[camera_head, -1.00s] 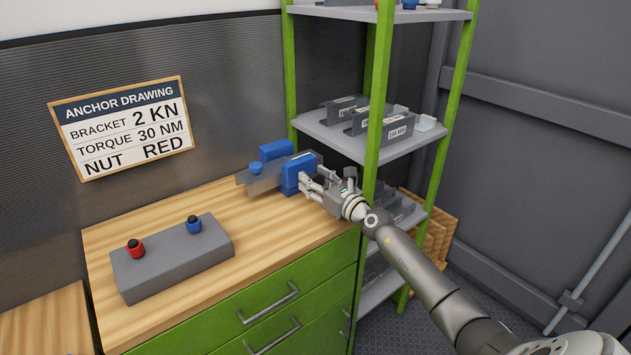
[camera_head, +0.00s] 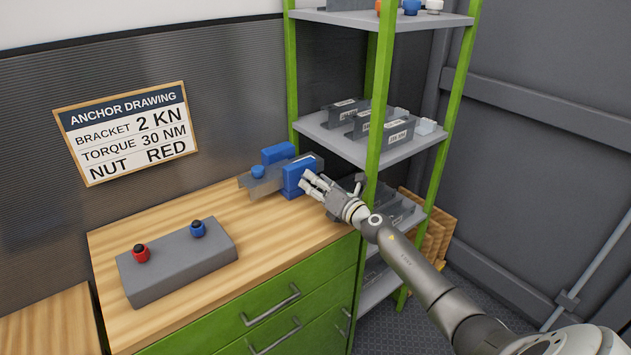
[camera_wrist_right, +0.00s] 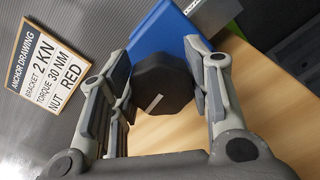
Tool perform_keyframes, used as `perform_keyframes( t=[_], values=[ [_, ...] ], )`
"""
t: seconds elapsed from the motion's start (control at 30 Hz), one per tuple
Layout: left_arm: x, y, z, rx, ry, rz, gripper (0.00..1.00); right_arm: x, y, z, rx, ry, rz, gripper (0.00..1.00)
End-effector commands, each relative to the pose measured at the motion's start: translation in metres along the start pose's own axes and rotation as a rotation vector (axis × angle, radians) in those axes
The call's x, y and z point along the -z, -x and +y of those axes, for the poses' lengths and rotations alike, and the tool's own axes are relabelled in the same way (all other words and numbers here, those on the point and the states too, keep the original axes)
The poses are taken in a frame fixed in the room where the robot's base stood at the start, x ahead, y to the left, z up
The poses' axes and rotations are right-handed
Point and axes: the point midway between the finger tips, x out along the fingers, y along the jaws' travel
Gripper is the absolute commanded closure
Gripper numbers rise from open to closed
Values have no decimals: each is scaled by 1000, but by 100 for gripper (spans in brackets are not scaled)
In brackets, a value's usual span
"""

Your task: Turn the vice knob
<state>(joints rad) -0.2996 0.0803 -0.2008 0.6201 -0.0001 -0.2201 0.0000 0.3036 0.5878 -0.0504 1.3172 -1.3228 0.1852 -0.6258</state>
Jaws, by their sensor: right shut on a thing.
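The blue vice (camera_head: 299,172) stands at the back right of the wooden workbench, with a grey metal piece (camera_head: 262,184) lying between its blue parts. The vice knob (camera_wrist_right: 163,88) is dark and many-sided, with a small pale mark, and sits in front of the blue vice body (camera_wrist_right: 165,40) in the wrist view. My right gripper (camera_head: 312,183) reaches the vice from the right. In the wrist view the right gripper's fingers (camera_wrist_right: 166,75) are on either side of the knob, shut on it. The knob is hidden behind the fingers in the head view. My left gripper is not in view.
A grey block (camera_head: 180,268) with a red-based and a blue-based peg stands on the bench (camera_head: 255,235). A green-post shelf (camera_head: 375,120) rises close beside my right wrist. A sign (camera_head: 128,134) hangs on the wall. The bench between block and vice is clear.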

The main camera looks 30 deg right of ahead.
Motion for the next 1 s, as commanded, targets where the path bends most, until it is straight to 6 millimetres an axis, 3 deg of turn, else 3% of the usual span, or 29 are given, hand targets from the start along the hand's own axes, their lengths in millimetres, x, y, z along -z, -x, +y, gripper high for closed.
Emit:
perform_keyframes(
  t=[0.4,1.0],
  values=[
    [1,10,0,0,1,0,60,6,2,-4,5,-247,12,78],
    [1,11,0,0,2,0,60,8,2,-6,7,-303,12,79]
  ],
)
